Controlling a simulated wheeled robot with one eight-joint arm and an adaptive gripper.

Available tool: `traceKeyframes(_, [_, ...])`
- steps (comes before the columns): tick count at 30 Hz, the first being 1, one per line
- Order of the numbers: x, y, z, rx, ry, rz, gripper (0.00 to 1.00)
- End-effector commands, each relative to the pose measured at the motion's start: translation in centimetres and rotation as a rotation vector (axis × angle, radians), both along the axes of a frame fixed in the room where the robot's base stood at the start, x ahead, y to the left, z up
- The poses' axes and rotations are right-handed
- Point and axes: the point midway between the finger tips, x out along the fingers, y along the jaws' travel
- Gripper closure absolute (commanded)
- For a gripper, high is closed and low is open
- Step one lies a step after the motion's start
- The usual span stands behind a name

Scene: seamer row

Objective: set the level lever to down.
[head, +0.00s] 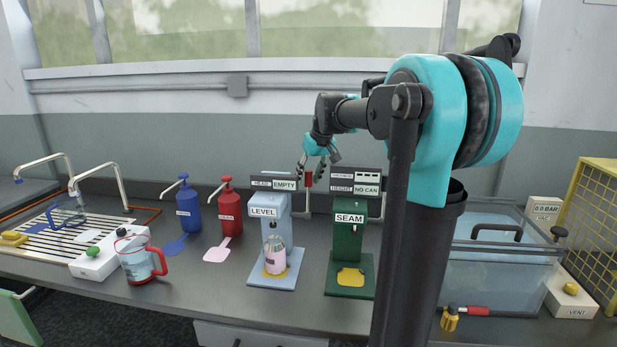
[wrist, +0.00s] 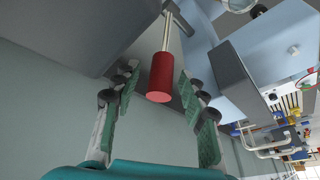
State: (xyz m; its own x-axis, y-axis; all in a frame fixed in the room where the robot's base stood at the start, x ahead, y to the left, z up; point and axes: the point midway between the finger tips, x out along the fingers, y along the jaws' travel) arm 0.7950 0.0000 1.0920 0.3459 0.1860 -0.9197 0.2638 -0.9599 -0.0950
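The level lever has a red grip (head: 308,179) on a pale rod at the right side of the light-blue LEVEL machine (head: 264,232). The grip is at the upper end of the rod, so the lever stands up. My gripper (head: 320,161) is above and around the grip, pointing down. In the wrist view the red grip (wrist: 159,86) lies between the open fingers of my gripper (wrist: 158,92), with a gap visible on each side. A pink-labelled can (head: 275,257) stands on the LEVEL machine's base. The sign above it reads EMPTY.
The green SEAM machine (head: 348,235) stands close on the right, its sign reading NO CAN. Red (head: 228,204) and blue (head: 188,208) pump bottles and a red-handled jug (head: 138,262) stand left. A clear tank (head: 490,265) is at right, partly behind my arm.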

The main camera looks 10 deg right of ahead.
Motion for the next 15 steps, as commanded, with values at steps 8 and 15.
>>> traceKeyframes(8, [-0.02,-0.01,0.02,0.0,0.0,0.0,0.91])
traceKeyframes(15, [-0.02,-0.01,0.03,0.0,0.0,0.0,1.0])
